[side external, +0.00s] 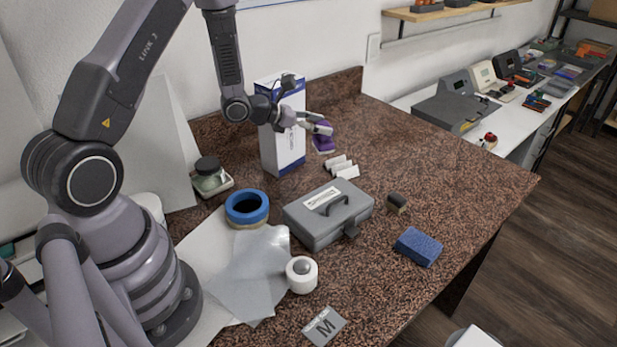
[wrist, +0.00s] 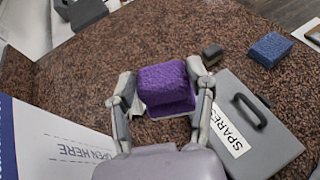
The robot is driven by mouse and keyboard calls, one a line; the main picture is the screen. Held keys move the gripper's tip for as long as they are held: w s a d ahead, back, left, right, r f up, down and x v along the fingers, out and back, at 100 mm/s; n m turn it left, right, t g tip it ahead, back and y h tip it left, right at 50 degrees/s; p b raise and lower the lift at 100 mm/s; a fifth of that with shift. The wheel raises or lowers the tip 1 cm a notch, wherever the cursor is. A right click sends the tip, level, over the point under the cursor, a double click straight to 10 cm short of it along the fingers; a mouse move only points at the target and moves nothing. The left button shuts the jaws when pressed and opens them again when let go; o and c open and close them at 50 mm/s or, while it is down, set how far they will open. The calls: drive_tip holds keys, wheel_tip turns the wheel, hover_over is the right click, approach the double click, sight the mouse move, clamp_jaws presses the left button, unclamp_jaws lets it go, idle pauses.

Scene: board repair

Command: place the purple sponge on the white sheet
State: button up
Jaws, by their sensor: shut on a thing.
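My gripper (side external: 316,126) is shut on the purple sponge (side external: 323,144) and holds it above the back of the speckled counter, beside the tall white and blue box. In the wrist view, the sponge (wrist: 165,82) sits between the two fingers of my gripper (wrist: 161,80). A white sheet (side external: 198,238) lies flat at the counter's left, close to my base. A greyish translucent sheet (side external: 248,272) overlaps it, so part of the white sheet is hidden. The sponge is well apart from both sheets.
The tall box (side external: 290,150), white folded pieces (side external: 342,167), a dark block (side external: 397,201) and a blue sponge (side external: 418,246) stand around.

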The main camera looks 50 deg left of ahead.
drive_tip(key=shift+w+a+f, duration=0.25)
drive_tip(key=shift+w+f, duration=1.65)
drive_tip(key=shift+f, duration=0.1)
drive_tip(key=shift+w+a+f, duration=0.2)
drive_tip(key=shift+w+f, duration=1.65)
drive_tip(key=shift+f, duration=0.15)
drive_tip(key=shift+w+a+f, duration=0.25)
drive_tip(key=shift+w+f, duration=1.65)
drive_tip(key=shift+f, duration=0.1)
drive_tip(key=o, duration=1)
drive_tip(key=shift+f, duration=0.1)
drive_tip(key=shift+o, duration=0.2)
